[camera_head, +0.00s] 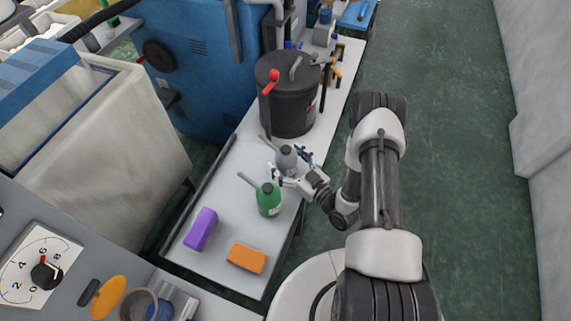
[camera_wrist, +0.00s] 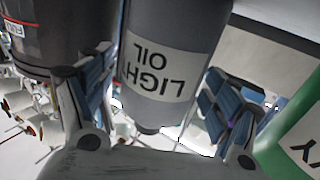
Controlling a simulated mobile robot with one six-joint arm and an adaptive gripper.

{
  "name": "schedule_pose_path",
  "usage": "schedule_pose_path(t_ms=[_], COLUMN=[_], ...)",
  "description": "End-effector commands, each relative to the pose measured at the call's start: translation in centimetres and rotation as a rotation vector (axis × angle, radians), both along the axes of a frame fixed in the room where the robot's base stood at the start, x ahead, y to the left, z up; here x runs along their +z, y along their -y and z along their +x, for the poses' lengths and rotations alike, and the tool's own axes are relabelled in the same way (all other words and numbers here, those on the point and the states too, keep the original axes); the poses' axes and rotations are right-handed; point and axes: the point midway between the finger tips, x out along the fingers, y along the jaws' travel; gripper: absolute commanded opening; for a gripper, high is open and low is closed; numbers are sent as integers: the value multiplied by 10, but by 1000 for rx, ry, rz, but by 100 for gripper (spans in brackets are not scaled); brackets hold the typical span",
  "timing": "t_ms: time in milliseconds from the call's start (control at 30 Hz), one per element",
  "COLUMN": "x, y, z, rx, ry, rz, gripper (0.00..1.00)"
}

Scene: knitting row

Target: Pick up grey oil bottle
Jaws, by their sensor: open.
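The grey oil bottle (camera_head: 286,158) stands on the white table, between the black drum and the green bottle. In the wrist view the grey bottle (camera_wrist: 170,60) fills the middle, and its white label reads "LIGHT OIL", upside down. My gripper (camera_head: 290,168) is open at the bottle. In the wrist view its two blue-padded fingers (camera_wrist: 155,95) lie on either side of the bottle, with a gap visible at the right finger. Contact at the left finger is hard to tell.
A green bottle (camera_head: 269,200) stands close in front. A purple block (camera_head: 201,229) and an orange block (camera_head: 246,258) lie nearer on the white table (camera_head: 222,200). The black drum (camera_head: 287,100) with a red-knobbed lever stands just behind. Green floor is free at right.

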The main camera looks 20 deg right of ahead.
Motion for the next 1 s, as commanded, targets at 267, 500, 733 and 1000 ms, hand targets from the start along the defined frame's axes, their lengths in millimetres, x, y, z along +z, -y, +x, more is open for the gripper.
schedule_pose_path(t_ms=[267, 500, 733, 1000], x=[1, 0, 0, 0], y=[-1, -1, -1, -1], z=[3, 3, 3, 3], rx=[-1, -1, 0, 0], ry=[0, 1, 0, 0], rz=[0, 0, 0, 0], gripper=[82, 66, 51, 33])
